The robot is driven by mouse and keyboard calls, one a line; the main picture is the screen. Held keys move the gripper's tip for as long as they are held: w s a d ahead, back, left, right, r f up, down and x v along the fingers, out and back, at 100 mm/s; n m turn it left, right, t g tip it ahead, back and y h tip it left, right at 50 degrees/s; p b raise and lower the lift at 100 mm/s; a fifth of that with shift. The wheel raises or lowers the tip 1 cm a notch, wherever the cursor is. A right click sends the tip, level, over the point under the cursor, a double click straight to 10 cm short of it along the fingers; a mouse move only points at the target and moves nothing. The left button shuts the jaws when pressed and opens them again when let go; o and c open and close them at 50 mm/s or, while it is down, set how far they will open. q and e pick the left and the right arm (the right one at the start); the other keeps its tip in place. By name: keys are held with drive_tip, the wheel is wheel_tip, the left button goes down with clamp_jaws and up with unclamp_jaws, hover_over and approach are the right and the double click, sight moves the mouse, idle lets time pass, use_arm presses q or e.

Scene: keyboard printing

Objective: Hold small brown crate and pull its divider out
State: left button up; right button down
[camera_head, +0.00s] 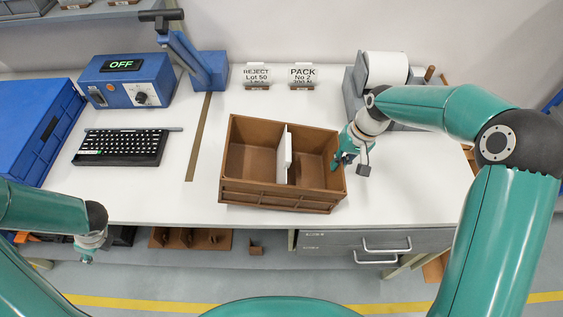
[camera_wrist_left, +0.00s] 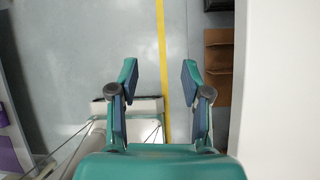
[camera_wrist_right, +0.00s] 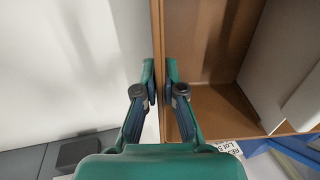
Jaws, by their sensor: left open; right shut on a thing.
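The small brown crate (camera_head: 272,197) stands on the white table, slightly turned. A white divider (camera_head: 285,154) stands upright across its middle and splits it into two empty-looking compartments. In the right wrist view the crate (camera_wrist_right: 208,98) and the divider (camera_wrist_right: 278,62) show at the right. My right gripper (camera_head: 345,160) is shut on the crate's right wall, with one finger inside and one outside; it also shows in the right wrist view (camera_wrist_right: 160,85). My left gripper (camera_wrist_left: 160,75) is open and empty, in front of the table over the floor, low at the left in the head view (camera_head: 87,254).
A black keyboard (camera_head: 122,147) lies left of the crate, below a blue box (camera_head: 127,81) reading OFF. A blue bin (camera_head: 32,130) stands at the far left. REJECT (camera_head: 256,75) and PACK (camera_head: 303,75) signs and a white roll (camera_head: 387,68) stand behind.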

use_arm(q)
drive_tip(key=w+a+r, duration=0.2)
drive_tip(key=w, duration=0.1)
drive_tip(key=w+a+r+t+y, duration=0.1)
drive_tip(key=w+a+r, duration=0.1)
drive_tip(key=w, duration=0.2)
drive_tip(key=w+a+r+t, duration=0.1)
drive_tip(key=w+a+r, duration=0.1)
drive_tip(key=w, duration=0.1)
drive_tip(key=shift+w+a+r+n, duration=0.15)
drive_tip(key=shift+a+r+n, duration=0.1)
drive_tip(key=shift+n, duration=0.15)
drive_tip(key=w+a+r+n+t+y, duration=0.15)
drive_tip(key=w+r+n+t, duration=0.25)
drive_tip(key=w+r, duration=1.3)
drive_tip(key=w+d+n+h, duration=0.1)
drive_tip(key=w+d+n, duration=0.2)
drive_tip(key=d, duration=0.4)
drive_tip(key=w+d+n+h, duration=0.1)
drive_tip(key=w+d+n, duration=0.2)
drive_tip(key=d, duration=0.5)
drive_tip(key=n+g+h, duration=0.4)
drive_tip(key=n+g, duration=0.2)
drive_tip(key=n, duration=0.4)
hover_over(289, 145)
drive_tip(key=d, duration=0.2)
drive_tip(key=shift+a+x, duration=0.15)
drive_tip(key=shift+x, duration=1.9)
drive_tip(key=shift+a+x, duration=0.15)
drive_tip(key=shift+x, duration=1.95)
